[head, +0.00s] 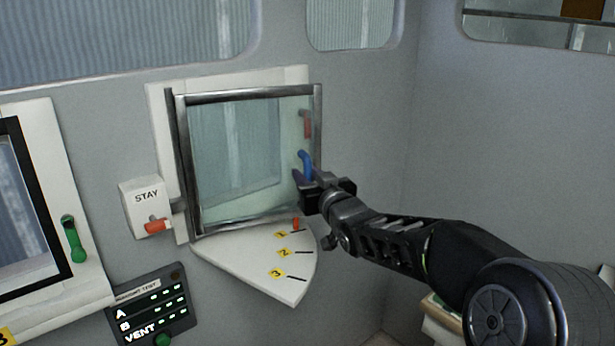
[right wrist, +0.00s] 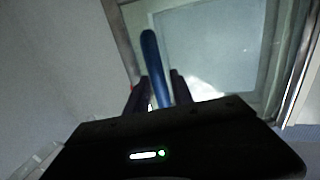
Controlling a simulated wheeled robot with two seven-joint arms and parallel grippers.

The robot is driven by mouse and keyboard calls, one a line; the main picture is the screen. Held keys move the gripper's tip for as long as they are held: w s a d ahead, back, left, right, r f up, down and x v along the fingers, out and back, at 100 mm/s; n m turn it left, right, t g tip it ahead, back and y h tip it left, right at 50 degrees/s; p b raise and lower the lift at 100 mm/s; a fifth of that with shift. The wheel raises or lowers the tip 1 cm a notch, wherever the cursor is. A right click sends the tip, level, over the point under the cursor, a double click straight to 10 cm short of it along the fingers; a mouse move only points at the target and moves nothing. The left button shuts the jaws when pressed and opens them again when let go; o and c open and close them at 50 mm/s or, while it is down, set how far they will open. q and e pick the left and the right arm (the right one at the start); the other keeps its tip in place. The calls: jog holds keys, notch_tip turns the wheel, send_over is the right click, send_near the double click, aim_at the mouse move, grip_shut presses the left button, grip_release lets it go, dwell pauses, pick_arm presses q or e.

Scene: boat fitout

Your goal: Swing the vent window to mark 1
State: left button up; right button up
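The vent window (head: 240,160) is a glass pane in a dark metal frame, set on a white surround. It stands swung out a little from the surround, its left side at the hinge. A blue handle (head: 304,160) sits on its right side. Below is a white fan-shaped plate with yellow marks 1 (head: 281,234), 2 and 3. A small red piece (head: 296,223) shows beside mark 1. My right gripper (head: 306,181) is at the handle; in the right wrist view the blue handle (right wrist: 152,62) lies between its open fingers (right wrist: 159,90), with gaps visible. My left gripper is out of view.
A white STAY box (head: 146,207) with an orange-red lever (head: 158,226) is left of the window. A dark panel labelled A, B, VENT (head: 150,305) is below. Another window with a green handle (head: 73,239) is at far left. A bare grey wall stands at right.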

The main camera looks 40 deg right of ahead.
jog(key=shift+o, duration=1)
jog(key=shift+s, duration=0.1)
jog(key=b+v, duration=0.1)
jog(key=v, duration=0.6)
jog(key=shift+s, duration=0.35)
jog(key=shift+a, duration=0.1)
